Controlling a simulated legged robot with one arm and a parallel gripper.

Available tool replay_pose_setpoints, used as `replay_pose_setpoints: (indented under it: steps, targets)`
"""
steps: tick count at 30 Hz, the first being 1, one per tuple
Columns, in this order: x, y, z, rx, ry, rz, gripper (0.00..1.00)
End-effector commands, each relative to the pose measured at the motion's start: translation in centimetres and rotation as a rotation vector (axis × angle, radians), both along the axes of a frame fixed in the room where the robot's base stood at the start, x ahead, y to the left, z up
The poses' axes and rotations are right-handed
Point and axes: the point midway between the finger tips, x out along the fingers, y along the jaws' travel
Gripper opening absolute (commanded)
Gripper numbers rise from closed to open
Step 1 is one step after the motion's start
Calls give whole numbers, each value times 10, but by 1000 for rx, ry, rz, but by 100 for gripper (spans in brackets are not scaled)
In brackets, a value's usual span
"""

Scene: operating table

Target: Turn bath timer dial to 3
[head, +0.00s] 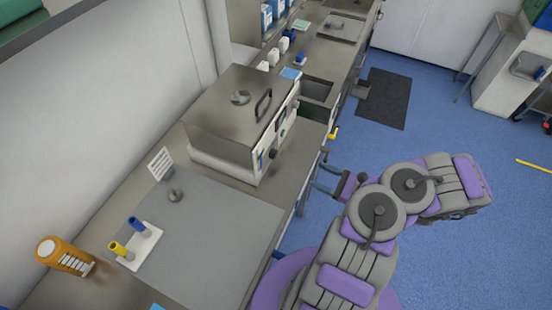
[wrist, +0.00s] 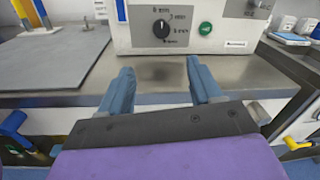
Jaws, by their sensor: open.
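The bath is a steel-lidded box (head: 225,105) on the counter, its pale front panel (wrist: 125,38) facing my gripper. The timer dial (wrist: 161,28) is a round black knob on that panel, with a white pointer mark that looks roughly upright. Small labels surround it, too blurred to read surely. A green round button (wrist: 205,28) is right of the dial. My gripper (wrist: 158,78) is open and empty, its two blue fingers apart, below and in front of the dial and not touching it. The head view shows my gripper (head: 319,170) beside the counter's front edge.
The steel counter (wrist: 155,72) runs below the panel. A grey mat (head: 215,225) holds a stand with blue and yellow pieces (head: 135,243). A sink (head: 316,91) is beyond the bath. Blue floor (head: 440,110) is open at right.

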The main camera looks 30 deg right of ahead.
Motion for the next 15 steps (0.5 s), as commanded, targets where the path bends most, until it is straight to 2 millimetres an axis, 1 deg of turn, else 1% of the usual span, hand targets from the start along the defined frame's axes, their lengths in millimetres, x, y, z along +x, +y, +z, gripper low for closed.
replay_pose_setpoints:
  steps: [8, 12, 15]
  targets:
    - [44, 40, 1, -8, -3, 9, 64]
    - [67, 63, 3, -13, -2, 10, 64]
    - [83, 74, 2, -14, -2, 9, 64]
